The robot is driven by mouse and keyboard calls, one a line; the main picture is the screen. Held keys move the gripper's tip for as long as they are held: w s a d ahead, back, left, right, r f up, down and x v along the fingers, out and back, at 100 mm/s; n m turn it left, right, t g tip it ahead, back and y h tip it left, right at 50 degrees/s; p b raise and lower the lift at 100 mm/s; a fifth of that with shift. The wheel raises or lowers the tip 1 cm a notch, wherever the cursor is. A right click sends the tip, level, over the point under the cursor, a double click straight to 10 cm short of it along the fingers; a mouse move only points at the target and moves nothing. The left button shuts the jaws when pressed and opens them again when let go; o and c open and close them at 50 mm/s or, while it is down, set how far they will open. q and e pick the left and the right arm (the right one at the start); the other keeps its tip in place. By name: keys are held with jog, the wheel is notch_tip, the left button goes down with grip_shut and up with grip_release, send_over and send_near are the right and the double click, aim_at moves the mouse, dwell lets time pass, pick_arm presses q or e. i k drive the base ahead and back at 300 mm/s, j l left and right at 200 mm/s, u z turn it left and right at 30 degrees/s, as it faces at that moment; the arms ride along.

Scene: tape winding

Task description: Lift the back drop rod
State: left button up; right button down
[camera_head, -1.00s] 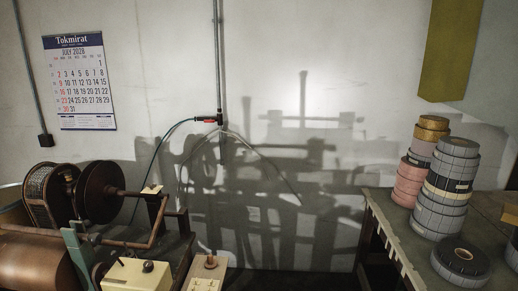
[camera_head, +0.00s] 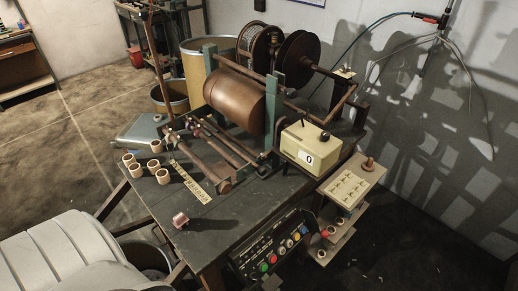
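The winding machine stands on a dark table (camera_head: 215,220). It has a large brown drum (camera_head: 235,98) held by a green upright (camera_head: 275,105). Several slim brown rods (camera_head: 212,158) lie side by side low in front of the drum. Another brown bar (camera_head: 242,68) runs above and behind the drum. I cannot tell for certain which one is the back drop rod. Neither of my grippers is in view.
Small cups (camera_head: 160,172) and a pinkish block (camera_head: 180,220) sit on the table. A cream counter box (camera_head: 309,148) stands right of the drum, and a button panel (camera_head: 275,252) hangs at the front edge. A white ribbed shape (camera_head: 60,250) fills the lower left.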

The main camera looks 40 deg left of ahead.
aim_at(261, 171)
jog(key=u, duration=1.05)
